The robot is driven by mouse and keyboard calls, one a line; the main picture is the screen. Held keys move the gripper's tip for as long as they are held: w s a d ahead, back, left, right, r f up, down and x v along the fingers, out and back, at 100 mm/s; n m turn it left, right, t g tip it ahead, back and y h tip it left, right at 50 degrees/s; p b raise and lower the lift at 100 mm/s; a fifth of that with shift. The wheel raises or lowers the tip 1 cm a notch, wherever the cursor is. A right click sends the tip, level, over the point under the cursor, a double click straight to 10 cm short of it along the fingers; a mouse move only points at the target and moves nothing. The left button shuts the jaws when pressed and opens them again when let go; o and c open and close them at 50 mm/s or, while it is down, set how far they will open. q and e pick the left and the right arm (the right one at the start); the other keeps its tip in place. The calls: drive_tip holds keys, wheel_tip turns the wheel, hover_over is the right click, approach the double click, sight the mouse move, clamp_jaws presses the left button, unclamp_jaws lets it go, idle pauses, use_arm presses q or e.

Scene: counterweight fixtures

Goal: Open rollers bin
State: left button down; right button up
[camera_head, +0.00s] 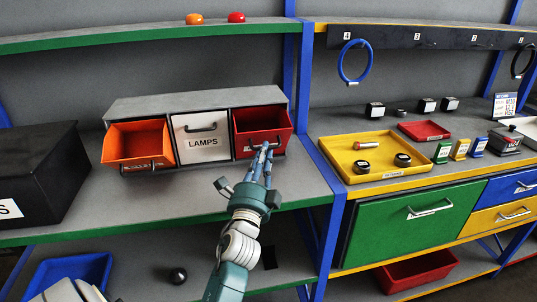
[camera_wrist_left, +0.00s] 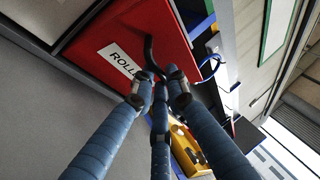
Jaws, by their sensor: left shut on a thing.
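The red rollers bin (camera_head: 262,122) is the right one of three bins in a grey cabinet (camera_head: 200,103). It is tipped partly forward, with its dark inside showing at the top. In the left wrist view its red front (camera_wrist_left: 150,30) carries a white label reading "ROLL", the rest hidden, and a dark handle (camera_wrist_left: 149,50). My left gripper (camera_head: 264,148) reaches the bin's front from below. In the left wrist view its blue fingers (camera_wrist_left: 158,88) are shut on the handle, and they partly hide it. My right gripper is not in view.
A white LAMPS bin (camera_head: 200,143) stands closed in the middle, and an orange bin (camera_head: 137,144) is tipped open at left. A black box (camera_head: 38,165) stands further left. A blue post (camera_head: 318,165) and a yellow tray (camera_head: 420,172) are to the right. The bench front is clear.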

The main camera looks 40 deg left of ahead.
use_arm(q)
drive_tip(key=f, duration=0.1)
drive_tip(key=s+f+b, duration=0.1)
drive_tip(key=shift+d+f, duration=0.2)
drive_tip(key=shift+f, duration=0.2)
drive_tip(key=c, duration=1.7)
unclamp_jaws()
drive_tip(key=shift+w+f, duration=0.1)
drive_tip(key=shift+f, duration=0.05)
drive_tip(key=shift+w+a+f, duration=0.1)
drive_tip(key=shift+a, duration=0.1)
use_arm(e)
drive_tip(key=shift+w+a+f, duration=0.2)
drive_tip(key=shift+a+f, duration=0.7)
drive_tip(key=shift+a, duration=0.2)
use_arm(q)
drive_tip(key=shift+d+r, duration=0.15)
drive_tip(key=shift+r, duration=0.15)
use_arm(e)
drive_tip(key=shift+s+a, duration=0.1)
